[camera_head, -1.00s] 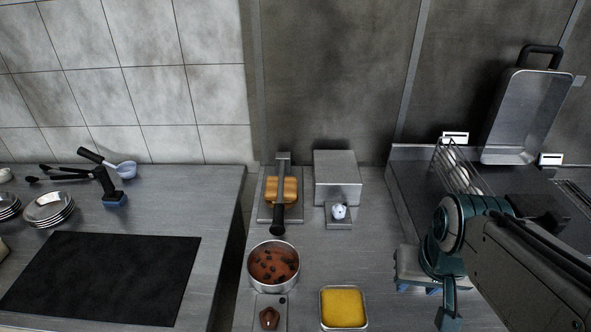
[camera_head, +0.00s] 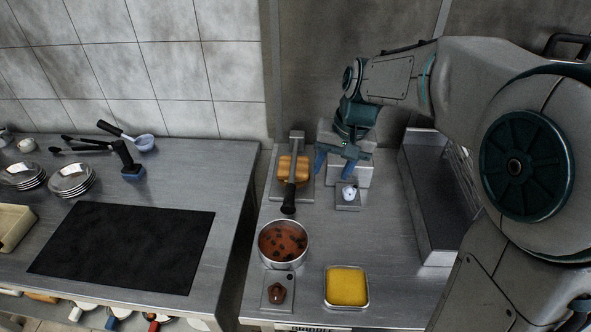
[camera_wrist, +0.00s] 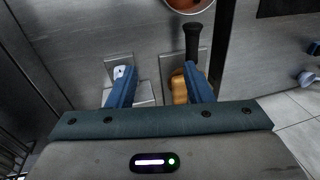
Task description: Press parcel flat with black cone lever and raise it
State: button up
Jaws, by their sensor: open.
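The parcel (camera_head: 284,170) is an orange-brown bundle on a grey metal press plate (camera_head: 277,191) at the back of the middle counter. A grey lever bar crosses over it, ending in the black cone lever handle (camera_head: 289,199), which points toward the front. Whether the bar touches the parcel I cannot tell. In the wrist view, the black lever handle (camera_wrist: 192,42) and the parcel (camera_wrist: 179,92) show near one blue finger, which hides part of the press.
A grey box (camera_head: 362,176) with a small plate bearing a white knob (camera_head: 349,192) stands close to my gripper. A dark gap separates the left counter.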

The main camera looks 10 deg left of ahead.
send_near(290, 196)
jog(key=shift+g+y, duration=0.3)
jog(key=shift+g, duration=0.1)
jog(key=x, duration=0.3)
jog(key=p+x, duration=0.1)
jog(key=x, duration=0.2)
jog(key=w+p+x, duration=0.1)
jog(key=x, duration=0.2)
jog(key=shift+d+f, duration=0.2)
jog(key=shift+d, duration=0.1)
grip_shut()
jog(key=shift+r, duration=0.1)
